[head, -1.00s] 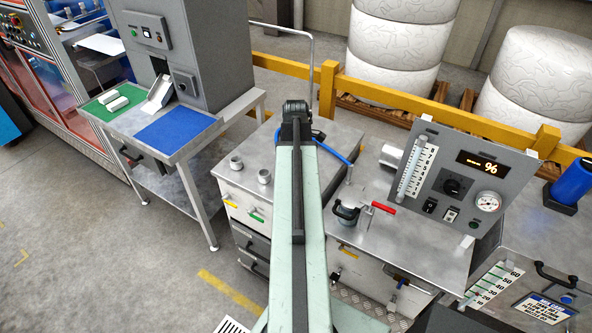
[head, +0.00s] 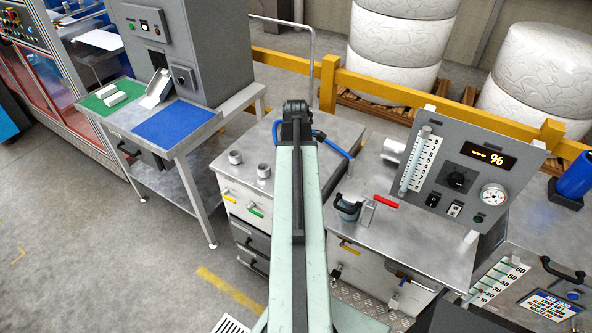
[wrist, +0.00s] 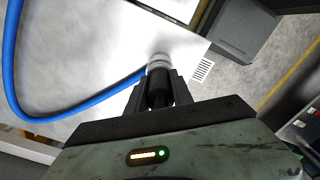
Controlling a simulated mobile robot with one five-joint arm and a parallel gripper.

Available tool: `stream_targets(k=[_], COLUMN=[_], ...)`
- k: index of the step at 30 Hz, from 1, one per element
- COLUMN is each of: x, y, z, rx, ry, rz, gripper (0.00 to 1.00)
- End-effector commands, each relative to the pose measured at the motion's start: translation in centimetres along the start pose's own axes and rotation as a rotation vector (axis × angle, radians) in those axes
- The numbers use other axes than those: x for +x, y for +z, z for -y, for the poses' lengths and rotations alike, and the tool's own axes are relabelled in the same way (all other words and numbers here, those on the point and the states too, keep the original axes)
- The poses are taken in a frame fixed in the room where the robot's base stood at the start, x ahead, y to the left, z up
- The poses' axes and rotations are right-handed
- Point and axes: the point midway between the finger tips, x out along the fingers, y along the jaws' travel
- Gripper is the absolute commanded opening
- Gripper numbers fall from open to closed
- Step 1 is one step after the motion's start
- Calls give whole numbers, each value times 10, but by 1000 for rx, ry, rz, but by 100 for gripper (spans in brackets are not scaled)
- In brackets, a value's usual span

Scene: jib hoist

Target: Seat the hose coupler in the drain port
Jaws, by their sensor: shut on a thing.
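My gripper (wrist: 158,88) is shut on a dark coupler (wrist: 156,98) in the wrist view. A pale ringed cylinder (wrist: 160,62) shows just beyond the fingertips; I cannot tell whether it is the coupler's end or a port. A blue hose (wrist: 72,115) curves from the left toward the grip. In the head view the hose (head: 338,150) shows beside my arm, which hides the gripper and coupler. Two short grey stubs (head: 236,157) (head: 264,171) stand upright on the left part of the metal bench (head: 250,147). Neither is marked as the drain port.
A bent metal rail (head: 312,60) rises behind the bench. A control panel (head: 470,170) and a red-handled valve (head: 385,202) stand to the right. A side table with a blue mat (head: 174,122) is at the left. Open floor lies at the front left.

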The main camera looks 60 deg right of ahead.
Motion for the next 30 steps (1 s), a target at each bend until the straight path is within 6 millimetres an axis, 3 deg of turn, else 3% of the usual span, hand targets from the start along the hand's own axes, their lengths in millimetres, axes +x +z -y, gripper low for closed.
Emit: stream_targets(k=[3,4,6,7,20,30], x=[6,6,4,4,-5,-64], y=[0,0,0,0,0,0], z=[0,0,0,0,0,0], rx=[0,0,0,0,0,0], ry=[0,0,0,0,0,0], rz=[0,0,0,0,0,0], gripper=[0,30,50,53,53,53])
